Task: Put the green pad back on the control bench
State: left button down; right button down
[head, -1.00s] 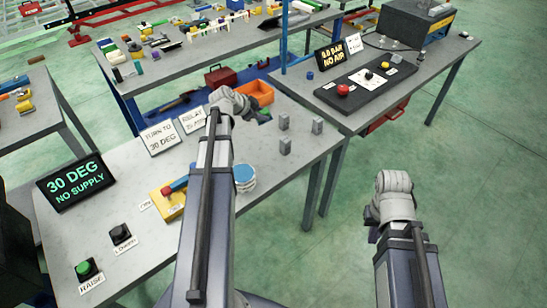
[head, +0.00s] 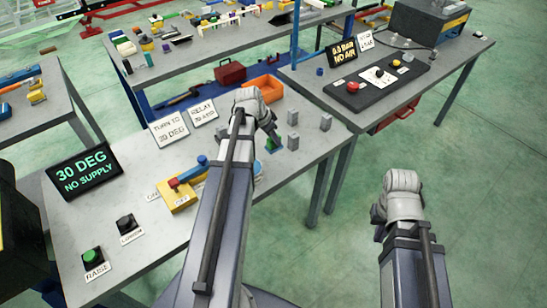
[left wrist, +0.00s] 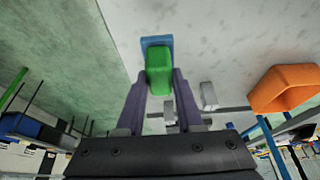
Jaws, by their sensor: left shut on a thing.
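The green pad (left wrist: 159,72) is between the two purple fingers of my left gripper (left wrist: 160,80), which is shut on it. A blue piece (left wrist: 157,41) shows at the pad's far end; I cannot tell whether it is part of the pad. In the head view my left gripper (head: 272,140) is low over the far right part of the near bench (head: 130,180), beside a grey block (head: 293,142). Little of the pad shows there, and I cannot tell whether it touches the bench. My right gripper (head: 378,222) is over the floor, its fingers mostly hidden.
Two more grey blocks (head: 326,122) (head: 292,117) stand near the held pad. An orange bin (head: 263,88) is behind. A yellow switch box (head: 180,197), two buttons and a "30 DEG" display (head: 84,175) occupy the bench's left. A second bench (head: 445,65) stands at right.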

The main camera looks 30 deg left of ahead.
aim_at(268, 144)
pick_arm(q)
jog(key=shift+f+b, duration=3.3)
jog(key=shift+f, duration=0.6)
jog(key=shift+r, duration=0.1)
jog(key=c, duration=0.5)
grip_release()
jog(key=shift+c, duration=0.2)
jog(key=p+v, duration=1.1)
jog(key=v, duration=0.1)
jog(key=shift+s, duration=0.1)
